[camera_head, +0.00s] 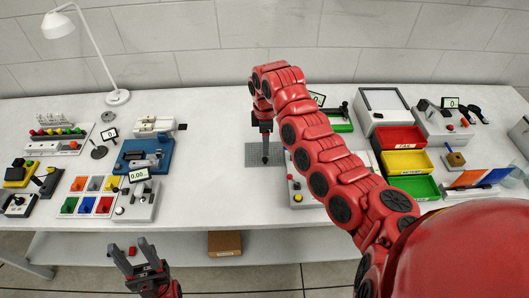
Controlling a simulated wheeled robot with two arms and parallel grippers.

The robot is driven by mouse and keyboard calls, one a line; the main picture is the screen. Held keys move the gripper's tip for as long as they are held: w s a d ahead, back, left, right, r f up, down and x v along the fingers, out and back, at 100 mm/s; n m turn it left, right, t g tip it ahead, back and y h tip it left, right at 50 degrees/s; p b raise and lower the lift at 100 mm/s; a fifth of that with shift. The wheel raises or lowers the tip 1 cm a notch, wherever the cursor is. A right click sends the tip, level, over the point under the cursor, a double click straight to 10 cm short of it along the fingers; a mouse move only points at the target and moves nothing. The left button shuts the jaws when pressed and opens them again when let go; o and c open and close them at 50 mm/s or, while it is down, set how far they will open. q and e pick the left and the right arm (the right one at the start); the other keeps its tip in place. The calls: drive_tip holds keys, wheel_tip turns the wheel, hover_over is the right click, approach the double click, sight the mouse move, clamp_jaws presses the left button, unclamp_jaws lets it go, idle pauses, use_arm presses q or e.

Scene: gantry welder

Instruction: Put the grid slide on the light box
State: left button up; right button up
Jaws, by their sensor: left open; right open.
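A grey plate with a fine grid pattern (256,160) lies flat on the middle of the white table; I cannot tell whether it is the grid slide or a mat. My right gripper (265,158) points straight down over this plate, open; whether it touches anything between its fingers is too small to tell. A white, framed box with a pale panel (383,100), which looks like the light box, stands at the back right, apart from the plate. My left gripper (132,256) is open and empty in front of the table's front edge.
Red (399,138), yellow (406,162) and green (416,188) bins stand right of my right arm. A blue device (143,156), coloured trays (88,205) and a lamp (117,97) are at left.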

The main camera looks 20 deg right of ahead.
sight(265, 158)
wheel_tip(265, 158, down, 2)
drive_tip(key=shift+f+p, duration=0.15)
drive_tip(key=shift+p, duration=0.15)
drive_tip(key=shift+f, duration=0.2)
wheel_tip(265, 158, down, 4)
drive_tip(key=shift+a+r+p, duration=0.1)
drive_tip(key=shift+a+p, duration=0.05)
drive_tip(key=shift+p, duration=1.05)
drive_tip(key=shift+f, duration=0.55)
drive_tip(key=shift+w, duration=0.1)
clamp_jaws()
